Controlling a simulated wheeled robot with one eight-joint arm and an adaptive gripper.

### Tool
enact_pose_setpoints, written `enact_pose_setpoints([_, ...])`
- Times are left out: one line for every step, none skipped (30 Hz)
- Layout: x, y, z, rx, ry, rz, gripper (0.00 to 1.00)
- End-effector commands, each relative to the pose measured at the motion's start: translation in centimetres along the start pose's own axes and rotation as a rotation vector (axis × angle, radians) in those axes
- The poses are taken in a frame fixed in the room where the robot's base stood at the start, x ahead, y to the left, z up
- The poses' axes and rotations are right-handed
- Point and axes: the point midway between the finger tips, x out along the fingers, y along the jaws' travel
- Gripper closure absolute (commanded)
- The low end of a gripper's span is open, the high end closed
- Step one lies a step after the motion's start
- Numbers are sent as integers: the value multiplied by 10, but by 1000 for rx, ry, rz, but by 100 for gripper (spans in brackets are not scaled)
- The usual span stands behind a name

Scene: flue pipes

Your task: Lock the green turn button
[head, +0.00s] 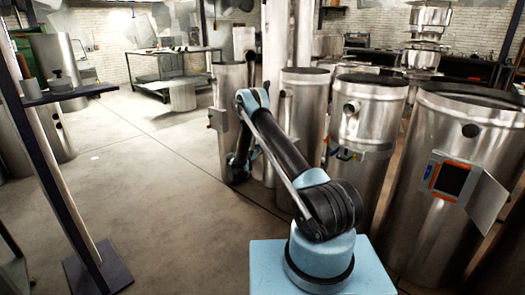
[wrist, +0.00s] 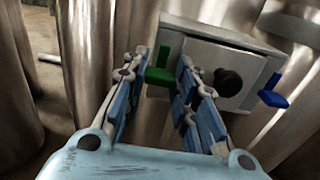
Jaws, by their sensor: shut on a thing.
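The green turn button (wrist: 158,77) shows in the wrist view at the left edge of a grey box (wrist: 222,62) fixed to a metal pipe. My gripper (wrist: 162,62) has its blue-padded fingers on either side of the green button and is shut on it. The box front has a round dark knob (wrist: 229,83). A blue turn button (wrist: 272,92) sits at the box's right edge. I cannot tell the green button's exact angle, as the fingers partly cover it. In the head view my arm reaches toward the pipes, and the green button cannot be made out.
Several large metal pipes (head: 302,120) stand close around my arm. One at the right carries an orange-framed box (head: 452,178) with an open door (head: 487,200). A dark post with a shelf (head: 68,96) stands at the left. The floor (head: 150,190) between is clear.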

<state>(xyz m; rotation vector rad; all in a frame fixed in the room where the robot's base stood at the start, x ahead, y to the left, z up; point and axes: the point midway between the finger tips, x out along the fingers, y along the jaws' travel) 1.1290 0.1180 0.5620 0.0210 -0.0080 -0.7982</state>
Motion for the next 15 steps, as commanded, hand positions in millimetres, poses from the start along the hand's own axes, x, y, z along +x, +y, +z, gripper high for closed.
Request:
enact_pose_setpoints([0,1,0,13,0,2,98])
enact_pose_setpoints([0,1,0,23,0,2,98])
enact_pose_setpoints([0,1,0,40,0,2,98])
enact_pose_setpoints([0,0,0,54,0,2,98])
enact_pose_setpoints([0,0,0,71,0,2,98])
enact_pose_setpoints([0,0,0,95,0,2,98])
enact_pose_setpoints([0,0,0,116,0,2,98])
enact_pose_setpoints([0,0,0,138,0,2,98])
enact_pose_setpoints([0,0,0,169,0,2,98])
enact_pose_setpoints([0,0,0,194,0,2,98])
enact_pose_setpoints([0,0,0,220,0,2,98])
enact_pose_setpoints([0,0,0,256,0,2,98])
enact_pose_setpoints([0,0,0,284,0,2,98])
enact_pose_setpoints([0,0,0,312,0,2,98])
enact_pose_setpoints([0,-1,0,350,0,2,98])
